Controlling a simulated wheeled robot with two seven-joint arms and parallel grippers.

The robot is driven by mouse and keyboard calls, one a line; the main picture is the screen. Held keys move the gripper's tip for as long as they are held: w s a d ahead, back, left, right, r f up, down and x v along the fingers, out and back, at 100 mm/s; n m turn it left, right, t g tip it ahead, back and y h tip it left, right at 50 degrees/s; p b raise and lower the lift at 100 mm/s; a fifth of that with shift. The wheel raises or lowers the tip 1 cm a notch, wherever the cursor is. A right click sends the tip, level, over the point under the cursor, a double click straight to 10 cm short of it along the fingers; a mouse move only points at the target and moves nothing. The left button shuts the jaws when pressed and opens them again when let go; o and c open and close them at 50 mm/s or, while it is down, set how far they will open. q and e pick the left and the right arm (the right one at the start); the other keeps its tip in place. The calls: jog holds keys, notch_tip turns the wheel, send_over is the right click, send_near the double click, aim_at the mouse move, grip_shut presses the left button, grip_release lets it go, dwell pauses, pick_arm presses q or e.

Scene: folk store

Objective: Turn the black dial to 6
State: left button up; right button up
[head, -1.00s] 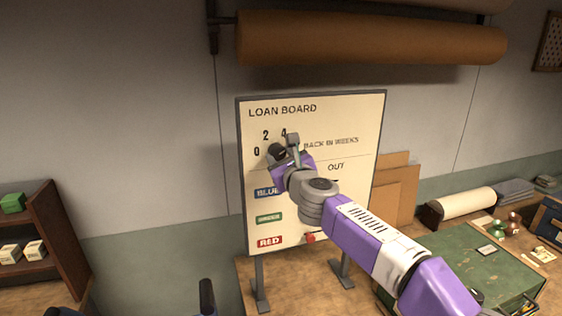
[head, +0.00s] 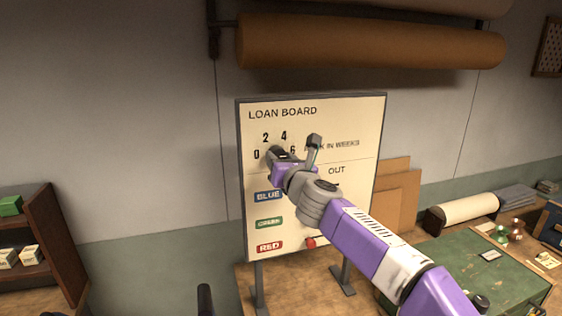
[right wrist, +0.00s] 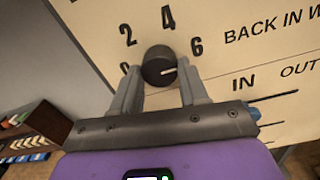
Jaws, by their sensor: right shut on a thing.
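The black dial (right wrist: 157,64) sits on the upper left of the loan board (head: 345,115), with the numbers 0, 2, 4 and 6 (right wrist: 196,45) around it. Its white pointer line points right in the right wrist view, to the side where the 6 is, a little below the numeral. My right gripper (right wrist: 160,84) is shut on the dial, one finger on each side. In the head view my right gripper (head: 281,161) covers most of the dial. My left gripper's jaws are not in view; a dark upright part at the bottom edge may be mine.
Below the dial, the board has BLUE, GREEN and RED labels (head: 268,246) and a red slider knob (head: 311,242). A brown roll (head: 370,40) hangs above. A dark shelf (head: 50,240) stands at left. A green mat (head: 480,265) with small items lies at right.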

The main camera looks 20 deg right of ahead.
jog(key=shift+f, duration=0.2)
jog(key=o, duration=1.1)
jog(key=shift+r, duration=0.1)
jog(key=shift+c, duration=0.2)
jog(key=s+b, duration=0.1)
jog(key=s, duration=0.6)
jog(key=shift+s+d, duration=0.2)
jog(key=shift+s, duration=0.1)
